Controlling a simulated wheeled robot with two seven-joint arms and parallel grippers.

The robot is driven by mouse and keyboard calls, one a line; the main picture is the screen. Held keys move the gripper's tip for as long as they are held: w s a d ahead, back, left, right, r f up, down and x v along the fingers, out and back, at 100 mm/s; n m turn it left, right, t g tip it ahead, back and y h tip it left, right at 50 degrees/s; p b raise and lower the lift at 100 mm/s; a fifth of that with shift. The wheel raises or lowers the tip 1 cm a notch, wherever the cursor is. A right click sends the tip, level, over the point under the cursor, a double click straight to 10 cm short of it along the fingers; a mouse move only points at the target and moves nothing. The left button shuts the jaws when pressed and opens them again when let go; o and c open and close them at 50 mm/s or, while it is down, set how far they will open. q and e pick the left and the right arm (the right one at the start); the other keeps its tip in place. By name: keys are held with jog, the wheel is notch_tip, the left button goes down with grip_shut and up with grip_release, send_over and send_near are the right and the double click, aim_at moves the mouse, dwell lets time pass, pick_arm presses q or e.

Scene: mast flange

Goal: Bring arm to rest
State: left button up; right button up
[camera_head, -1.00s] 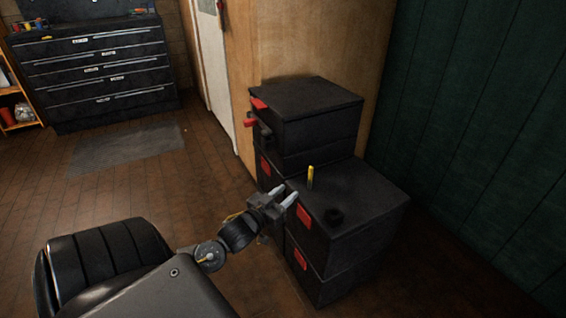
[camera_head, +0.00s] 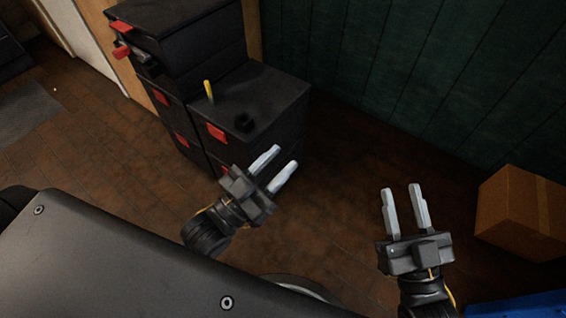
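My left gripper (camera_head: 274,170) is in the middle of the view, in front of the lower black cabinet (camera_head: 264,105) as seen from the head. Its two pale fingers are apart with nothing between them. My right gripper (camera_head: 404,207) points up the picture at the lower right. Its fingers are also apart and empty, with floor behind them.
A taller black cabinet (camera_head: 205,45) with red handles stands behind the lower one. A cardboard box (camera_head: 520,212) sits at the right by the green wall (camera_head: 400,60). A blue object (camera_head: 520,304) shows at the bottom right. Brown floor (camera_head: 345,165) is clear between cabinets and box.

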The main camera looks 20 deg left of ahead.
pick_arm(q)
jog(key=s+d+r, duration=0.1)
jog(key=d+r+h, duration=0.1)
jog(key=shift+s+r+m+t, duration=0.3)
jog(key=shift+s+m, duration=0.05)
jog(key=shift+m, duration=0.05)
